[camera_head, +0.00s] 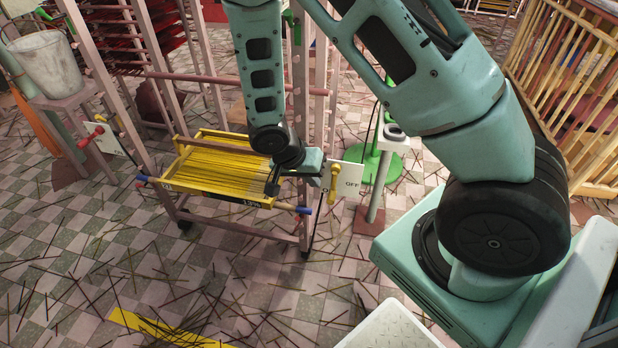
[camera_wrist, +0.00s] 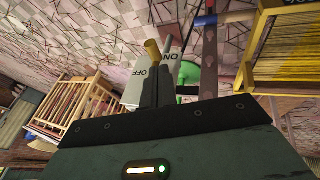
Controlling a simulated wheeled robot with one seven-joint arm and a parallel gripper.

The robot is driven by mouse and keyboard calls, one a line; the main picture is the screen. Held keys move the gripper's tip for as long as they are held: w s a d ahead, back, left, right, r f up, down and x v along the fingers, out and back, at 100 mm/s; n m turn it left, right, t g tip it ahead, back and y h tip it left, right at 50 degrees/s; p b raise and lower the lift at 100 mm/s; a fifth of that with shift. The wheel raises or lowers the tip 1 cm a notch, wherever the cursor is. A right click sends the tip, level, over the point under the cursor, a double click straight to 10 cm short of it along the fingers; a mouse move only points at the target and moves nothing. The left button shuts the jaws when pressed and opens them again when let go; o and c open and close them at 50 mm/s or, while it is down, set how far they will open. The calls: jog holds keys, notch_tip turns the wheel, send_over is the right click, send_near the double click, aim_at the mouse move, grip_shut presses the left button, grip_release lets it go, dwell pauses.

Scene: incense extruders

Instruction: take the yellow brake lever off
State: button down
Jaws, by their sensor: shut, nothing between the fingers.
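The yellow brake lever (camera_head: 333,184) stands upright on a white plate (camera_head: 352,181) marked OFF, at the right side of the wheeled rack. In the wrist view, the yellow lever (camera_wrist: 153,50) shows just beyond my fingertips, in front of the white plate (camera_wrist: 133,88) with its OFF and ON marks. My gripper (camera_wrist: 158,72) is shut and empty, its dark fingers pointing at the lever and overlapping its lower part. I cannot tell whether they touch it. In the head view, my gripper is just left of the lever, its fingertips hard to make out.
A yellow tray of sticks (camera_head: 215,165) sits in the rack (camera_head: 240,232), close to my wrist. A red lever (camera_head: 90,137) is at the rack's left. A green stand (camera_head: 376,165) is behind the plate. Thin sticks litter the open floor in front.

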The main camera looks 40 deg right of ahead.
aim_at(334, 200)
jog(key=b+x, duration=0.1)
jog(key=x, duration=0.5)
jog(key=shift+s+d+f+g+h+p, duration=0.1)
jog(key=shift+g+h+p, duration=0.3)
jog(key=shift+g+p, duration=0.1)
jog(key=shift+s+d+f+g+h+p, duration=0.1)
jog(key=shift+s+f+g+h+p, duration=0.05)
jog(key=shift+g+h+p, duration=0.3)
dwell(0.4)
jog(key=shift+s, duration=0.1)
jog(key=shift+s+d+f+n+g+h, duration=0.15)
jog(key=shift+s+f+n+g+h, duration=0.1)
jog(key=shift+g+h, duration=0.4)
jog(key=shift+s+d+f+n+g+h, duration=0.15)
jog(key=shift+s+d+n+g+h, duration=0.1)
jog(key=shift+g+h, duration=0.3)
jog(key=shift+s+d+n+g+h+b, duration=0.25)
jog(key=shift+s+n+g+h+b, duration=0.05)
jog(key=shift+g+h, duration=0.6)
jog(key=shift+s+d+r+g+h, duration=0.1)
jog(key=shift+s+d+g+h, duration=0.2)
jog(key=shift+g+h, duration=0.4)
jog(key=shift+s+r+n, duration=0.15)
jog(key=shift+n, duration=0.15)
jog(key=shift+s+d, duration=0.15)
